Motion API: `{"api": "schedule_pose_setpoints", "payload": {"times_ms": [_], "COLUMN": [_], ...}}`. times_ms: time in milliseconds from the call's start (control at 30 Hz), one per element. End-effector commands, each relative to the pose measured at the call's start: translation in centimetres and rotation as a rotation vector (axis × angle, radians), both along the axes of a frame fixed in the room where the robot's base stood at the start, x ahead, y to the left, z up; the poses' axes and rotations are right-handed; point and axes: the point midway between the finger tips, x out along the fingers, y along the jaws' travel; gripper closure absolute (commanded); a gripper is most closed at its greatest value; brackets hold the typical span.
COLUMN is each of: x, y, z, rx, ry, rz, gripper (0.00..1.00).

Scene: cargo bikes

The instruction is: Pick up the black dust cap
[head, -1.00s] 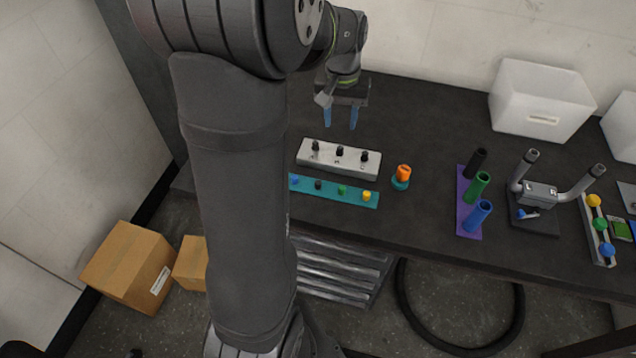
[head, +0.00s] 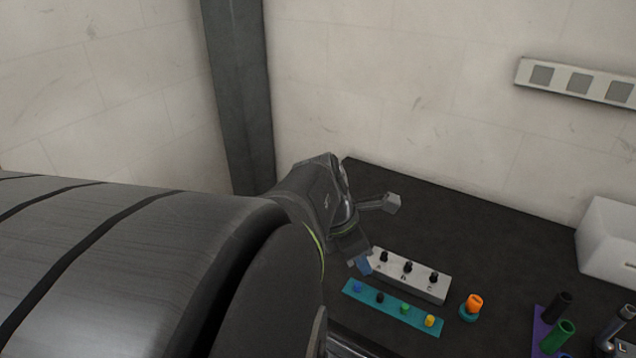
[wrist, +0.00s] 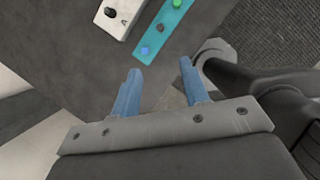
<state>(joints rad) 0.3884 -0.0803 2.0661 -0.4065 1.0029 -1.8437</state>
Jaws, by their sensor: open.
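A small black dust cap (head: 380,298) sits on the teal strip (head: 392,309), between a blue cap (head: 357,287) and a green cap (head: 405,308). A yellow cap (head: 430,320) is at the strip's right end. In the wrist view the black cap (wrist: 160,28) is a small dark dot beyond the blue cap (wrist: 145,50). My gripper (wrist: 160,66) is open and empty, its blue fingers apart, with the strip beyond the fingertips. In the head view my gripper (head: 362,265) is near the strip's left end, partly hidden by my arm.
A white block (head: 408,274) with three black pegs stands just behind the strip. An orange-topped piece (head: 472,304) is to the right. Black and green tubes (head: 557,335) and a white bin (head: 610,240) are farther right. The dark table behind the block is clear.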

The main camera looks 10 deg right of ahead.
Motion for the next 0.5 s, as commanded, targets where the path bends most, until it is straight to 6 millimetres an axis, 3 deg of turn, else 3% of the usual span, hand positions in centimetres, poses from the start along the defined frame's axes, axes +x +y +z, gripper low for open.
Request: {"api": "schedule_pose_setpoints", "payload": {"times_ms": [167,500], "x": [-0.1,0.1], "y": [-0.4,-2.8], "z": [-1.5,-7.2], "rx": [-0.005,-0.003], "ry": [0.016,0.016], "rz": [0.035,0.031], "gripper": [0.59,0.59]}}
